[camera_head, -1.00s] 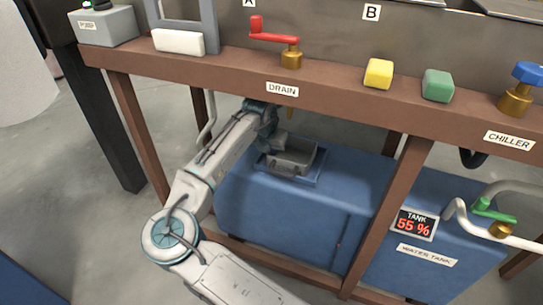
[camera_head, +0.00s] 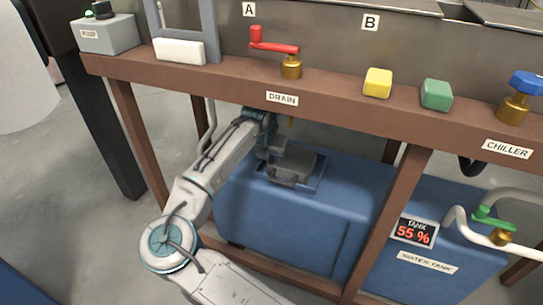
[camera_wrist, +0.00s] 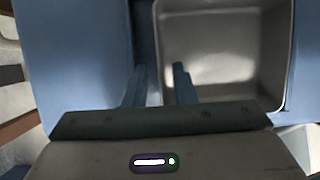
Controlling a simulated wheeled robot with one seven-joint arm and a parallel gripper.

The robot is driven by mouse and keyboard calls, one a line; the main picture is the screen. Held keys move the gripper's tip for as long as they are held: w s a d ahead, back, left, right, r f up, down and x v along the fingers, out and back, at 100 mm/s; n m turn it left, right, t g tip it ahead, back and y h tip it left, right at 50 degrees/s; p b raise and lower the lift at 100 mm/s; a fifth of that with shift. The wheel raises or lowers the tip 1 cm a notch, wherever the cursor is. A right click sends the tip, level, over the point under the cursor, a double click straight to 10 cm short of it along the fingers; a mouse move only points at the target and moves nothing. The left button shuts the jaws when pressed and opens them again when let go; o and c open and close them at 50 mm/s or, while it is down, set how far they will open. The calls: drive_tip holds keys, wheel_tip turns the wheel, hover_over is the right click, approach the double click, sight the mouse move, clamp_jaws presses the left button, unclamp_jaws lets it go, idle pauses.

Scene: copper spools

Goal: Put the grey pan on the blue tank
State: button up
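The grey pan (camera_head: 293,170) is at the square, rimmed spot on top of the blue tank (camera_head: 280,215), under the brown frame. In the wrist view the pan (camera_wrist: 225,45) is an open, rounded-corner box with a shiny floor, and the tank's blue top (camera_wrist: 75,60) lies to its left. My gripper (camera_head: 272,150) is at the pan's left side, partly hidden in the head view. In the wrist view my gripper (camera_wrist: 159,80) has its fingers apart, one on each side of the pan's left wall, with a gap visible. The pan's underside is hidden.
The brown frame rail (camera_head: 340,95) passes above the tank, with a brown post (camera_head: 390,220) to the right. A tank display (camera_head: 415,231) reads 55 %.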

drive_tip(key=p+v, duration=0.1)
drive_tip(key=v, duration=0.1)
drive_tip(key=p+v, duration=0.1)
drive_tip(key=v, duration=0.1)
drive_tip(key=shift+s+a+r, duration=0.2)
drive_tip(key=shift+s+a, duration=0.05)
drive_tip(key=shift+s, duration=0.2)
drive_tip(key=s+a, duration=0.3)
drive_tip(key=s, duration=0.7)
drive_tip(key=shift+s+a+f, duration=0.2)
drive_tip(key=shift+a+f, duration=0.05)
drive_tip(key=shift+a, duration=0.05)
drive_tip(key=shift+p, duration=0.3)
drive_tip(key=shift+c, duration=0.3)
